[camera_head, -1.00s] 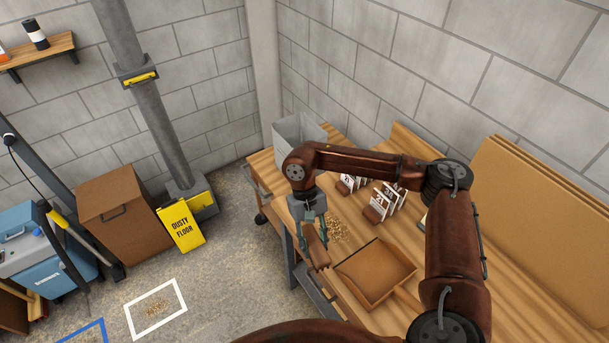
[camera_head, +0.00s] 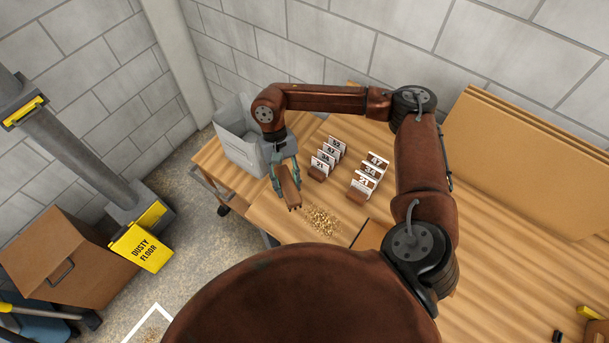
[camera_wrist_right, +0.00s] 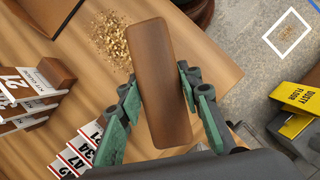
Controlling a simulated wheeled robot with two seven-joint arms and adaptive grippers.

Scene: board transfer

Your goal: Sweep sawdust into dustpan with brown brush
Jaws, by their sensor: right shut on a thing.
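My right gripper (camera_head: 284,172) is shut on the brown brush (camera_head: 289,193). In the wrist view, the brush (camera_wrist_right: 158,85) is a long brown block between the green fingers of the gripper (camera_wrist_right: 160,100). The sawdust (camera_head: 322,220) is a loose, light patch on the wooden bench, to the lower right of the brush and apart from it in the picture. It also shows in the wrist view (camera_wrist_right: 110,42). The brown dustpan (camera_head: 369,236) is mostly hidden behind my own body and arm. Whether the brush touches the bench cannot be told. My left gripper is out of view.
A grey bin (camera_head: 238,140) stands at the bench's far left corner. White numbered cards in brown holders (camera_head: 358,195) stand behind the sawdust. Brown boards (camera_head: 530,160) lean on the wall. A yellow sign (camera_head: 141,247) and a brown box (camera_head: 55,255) are on the floor.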

